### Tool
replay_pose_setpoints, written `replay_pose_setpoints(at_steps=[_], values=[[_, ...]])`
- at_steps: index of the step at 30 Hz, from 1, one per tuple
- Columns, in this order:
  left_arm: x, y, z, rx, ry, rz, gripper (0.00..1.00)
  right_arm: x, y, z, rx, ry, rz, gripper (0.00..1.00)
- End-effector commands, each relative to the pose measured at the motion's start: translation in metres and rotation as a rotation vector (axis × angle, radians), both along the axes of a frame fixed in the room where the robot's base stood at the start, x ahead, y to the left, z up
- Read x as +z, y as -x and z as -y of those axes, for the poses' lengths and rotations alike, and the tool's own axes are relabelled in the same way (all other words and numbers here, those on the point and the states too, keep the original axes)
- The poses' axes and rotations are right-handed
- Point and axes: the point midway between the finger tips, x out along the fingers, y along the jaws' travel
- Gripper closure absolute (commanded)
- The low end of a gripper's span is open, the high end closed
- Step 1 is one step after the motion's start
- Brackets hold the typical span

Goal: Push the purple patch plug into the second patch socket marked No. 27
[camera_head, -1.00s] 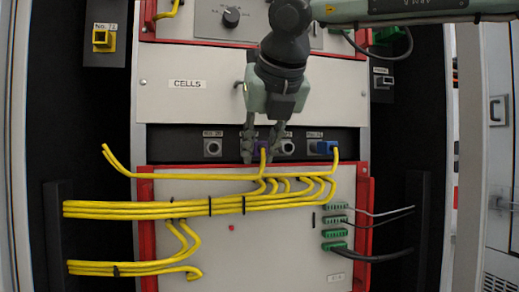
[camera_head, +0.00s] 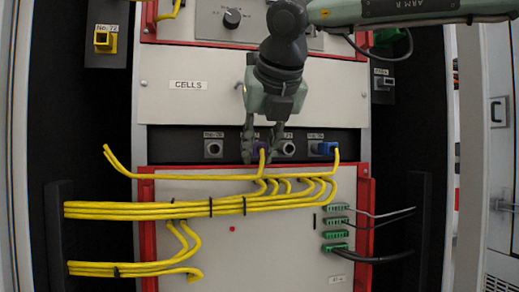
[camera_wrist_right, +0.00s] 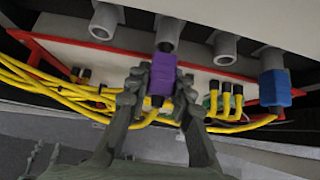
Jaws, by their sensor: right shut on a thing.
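The purple plug (camera_head: 263,145) has a yellow cable hanging from it. My right gripper (camera_head: 262,154) is shut on it, one finger on each side, in front of the dark socket strip. In the right wrist view the purple plug (camera_wrist_right: 162,75) sits between the fingers of my right gripper (camera_wrist_right: 158,84). Its dark tip points at the mouth of a grey socket (camera_wrist_right: 168,28), and a short dark stretch shows between plug body and socket. I cannot tell how deep the tip is. The label above this socket is mostly hidden by the gripper. My left gripper is not in view.
Grey sockets stand to the left (camera_head: 213,149) and right (camera_head: 287,148) of the plug. A blue plug (camera_head: 325,148) sits in the socket further right. Yellow cables (camera_head: 150,209) run below the strip. A white panel (camera_head: 200,95) marked CELLS is above it.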

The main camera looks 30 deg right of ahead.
Motion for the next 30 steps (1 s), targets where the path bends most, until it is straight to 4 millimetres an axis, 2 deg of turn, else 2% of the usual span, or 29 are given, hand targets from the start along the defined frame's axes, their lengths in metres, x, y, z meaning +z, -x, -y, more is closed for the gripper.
replay_pose_setpoints(at_steps=[30], values=[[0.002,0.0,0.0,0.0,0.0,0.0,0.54,0.0,-0.012,0.003,0.001,0.001,0.0,0.94]])
